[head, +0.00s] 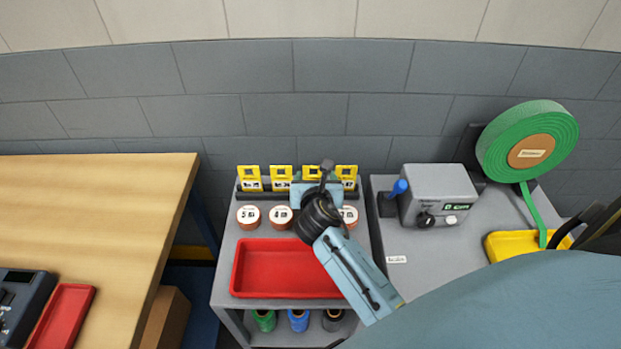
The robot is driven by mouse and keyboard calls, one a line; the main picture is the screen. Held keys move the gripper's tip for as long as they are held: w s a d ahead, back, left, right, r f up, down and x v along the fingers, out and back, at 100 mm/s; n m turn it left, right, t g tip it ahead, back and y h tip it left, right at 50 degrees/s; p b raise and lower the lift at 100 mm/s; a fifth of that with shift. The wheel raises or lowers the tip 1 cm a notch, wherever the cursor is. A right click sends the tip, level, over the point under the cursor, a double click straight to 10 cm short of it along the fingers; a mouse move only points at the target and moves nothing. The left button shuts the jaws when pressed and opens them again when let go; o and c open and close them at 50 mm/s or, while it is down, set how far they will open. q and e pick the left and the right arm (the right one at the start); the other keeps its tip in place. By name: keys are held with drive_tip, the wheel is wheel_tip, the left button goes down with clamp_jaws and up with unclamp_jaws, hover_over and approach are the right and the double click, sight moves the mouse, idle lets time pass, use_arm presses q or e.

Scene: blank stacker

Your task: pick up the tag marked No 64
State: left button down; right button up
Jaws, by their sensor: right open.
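Several yellow tags stand in a row in a dark rack (268,194) at the back of a grey cart. The tags show as a far left tag (249,172), a second tag (282,173), a third tag (310,172) partly hidden by my gripper, and a far right tag (346,172). Their printed numbers are too small to read, so I cannot tell which is No 64. My right gripper (326,170) is open over the rack, in front of the third and right tags. I cannot tell whether it touches one. My left gripper is not in view.
Orange-rimmed round spools (248,216) stand in front of the rack, some hidden by my arm. A red tray (275,268) lies nearer. A grey control box (438,194) and a green roll (527,140) stand right. A wooden table (95,215) is left.

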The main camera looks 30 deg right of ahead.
sight(314, 168)
drive_tip(key=x, duration=0.3)
drive_tip(key=shift+w+f, duration=0.2)
drive_tip(key=shift+w+d+f+b, duration=0.15)
drive_tip(key=shift+w+d+b, duration=0.05)
drive_tip(key=shift+w+b, duration=0.1)
drive_tip(key=shift+b+x, duration=0.3)
drive_tip(key=shift+x, duration=0.75)
drive_tip(key=shift+b+x, duration=0.4)
drive_tip(key=shift+x, duration=0.8)
drive_tip(key=shift+w+f, duration=0.2)
drive_tip(key=shift+w, duration=0.2)
drive_tip(key=shift+w+d, duration=0.1)
drive_tip(key=shift+w, duration=0.05)
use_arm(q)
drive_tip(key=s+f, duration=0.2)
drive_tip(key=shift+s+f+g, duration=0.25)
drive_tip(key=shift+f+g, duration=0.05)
use_arm(e)
drive_tip(key=c, duration=1)
